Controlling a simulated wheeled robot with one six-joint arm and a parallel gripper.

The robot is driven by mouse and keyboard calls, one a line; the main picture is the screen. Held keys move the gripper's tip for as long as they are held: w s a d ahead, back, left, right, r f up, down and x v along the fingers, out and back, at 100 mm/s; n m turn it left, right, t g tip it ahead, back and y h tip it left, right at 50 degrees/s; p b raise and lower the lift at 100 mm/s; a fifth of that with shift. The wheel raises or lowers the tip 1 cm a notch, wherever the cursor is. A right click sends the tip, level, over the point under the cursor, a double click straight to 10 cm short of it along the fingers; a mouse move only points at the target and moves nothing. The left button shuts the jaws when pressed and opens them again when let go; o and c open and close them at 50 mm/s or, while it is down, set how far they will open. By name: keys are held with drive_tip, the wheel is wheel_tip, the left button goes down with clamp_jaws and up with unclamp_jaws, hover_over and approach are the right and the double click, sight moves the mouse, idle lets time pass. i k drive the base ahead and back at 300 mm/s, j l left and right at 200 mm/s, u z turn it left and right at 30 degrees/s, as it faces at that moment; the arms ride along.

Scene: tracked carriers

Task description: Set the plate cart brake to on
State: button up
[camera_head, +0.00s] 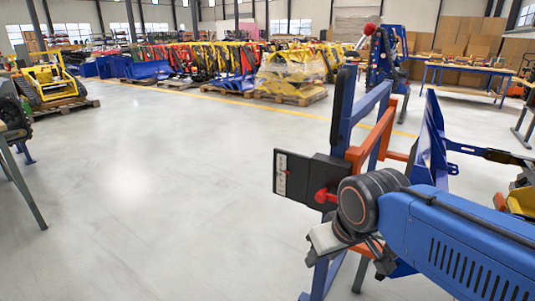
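A dark flat panel (296,178) with a pale marked strip faces me right of centre, on a blue and orange frame (360,135). A red knob or lever (325,195) sticks out at its lower right. I cannot tell whether this is the plate cart's brake, or its setting. My blue arm (450,240) reaches in from the lower right, with a dark round joint at its end. My gripper (335,243), partly hidden by that joint, is just below the red knob and appears apart from it. Its finger opening cannot be made out.
A blue upright with a red ball-tipped lever (369,29) stands behind the frame. A workbench (470,70) is at the back right. Pallets with yellow machinery (50,80) and wrapped goods (290,75) line the back. The grey floor (150,190) at left and centre is clear.

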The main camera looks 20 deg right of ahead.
sight(370, 28)
drive_tip(key=k+l+z, duration=0.15)
drive_tip(key=k+l, duration=0.2)
drive_tip(key=k, duration=0.15)
drive_tip(key=k+l+z, duration=0.15)
drive_tip(key=k+l, duration=0.25)
drive_tip(key=k, duration=0.1)
